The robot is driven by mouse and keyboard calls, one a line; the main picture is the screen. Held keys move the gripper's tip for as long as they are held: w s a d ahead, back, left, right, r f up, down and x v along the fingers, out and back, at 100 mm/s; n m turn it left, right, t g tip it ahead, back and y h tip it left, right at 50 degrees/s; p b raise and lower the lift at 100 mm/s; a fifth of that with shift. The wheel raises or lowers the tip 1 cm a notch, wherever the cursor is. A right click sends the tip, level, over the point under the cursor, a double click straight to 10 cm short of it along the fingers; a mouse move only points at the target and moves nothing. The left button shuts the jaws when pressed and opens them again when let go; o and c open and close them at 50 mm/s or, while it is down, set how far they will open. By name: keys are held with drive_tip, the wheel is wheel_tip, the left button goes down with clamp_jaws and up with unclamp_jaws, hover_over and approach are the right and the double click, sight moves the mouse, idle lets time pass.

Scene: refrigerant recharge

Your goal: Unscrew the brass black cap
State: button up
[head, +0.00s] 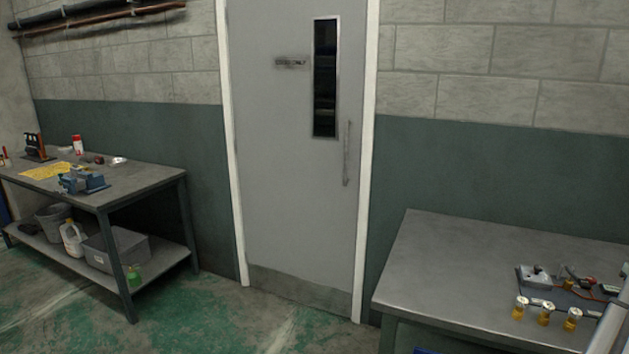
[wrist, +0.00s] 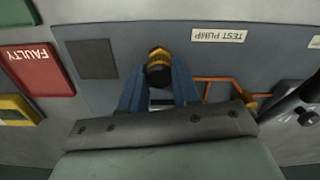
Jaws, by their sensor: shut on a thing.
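In the wrist view, the brass and black cap (wrist: 159,68) sits on the grey panel, its brass part on the far side and its dark end facing me. My gripper (wrist: 159,88) has its two blue fingers on either side of the dark end, shut on it. The lower part of the cap and the finger contact are partly hidden. I cannot pick out the cap or my gripper for certain in the head view.
A "TEST PUMP" label (wrist: 219,36) and orange tubing (wrist: 222,82) lie right of the cap. A red "FAULTY" tray (wrist: 38,68) and a yellow piece (wrist: 18,108) are at left. In the head view, several amber jars (head: 544,313) stand on the right bench (head: 450,255).

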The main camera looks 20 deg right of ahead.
drive_tip(key=shift+n, duration=1.2)
drive_tip(key=n, duration=0.2)
drive_tip(key=shift+n, duration=0.3)
drive_tip(key=shift+r, duration=0.1)
drive_tip(key=shift+r, duration=2.4)
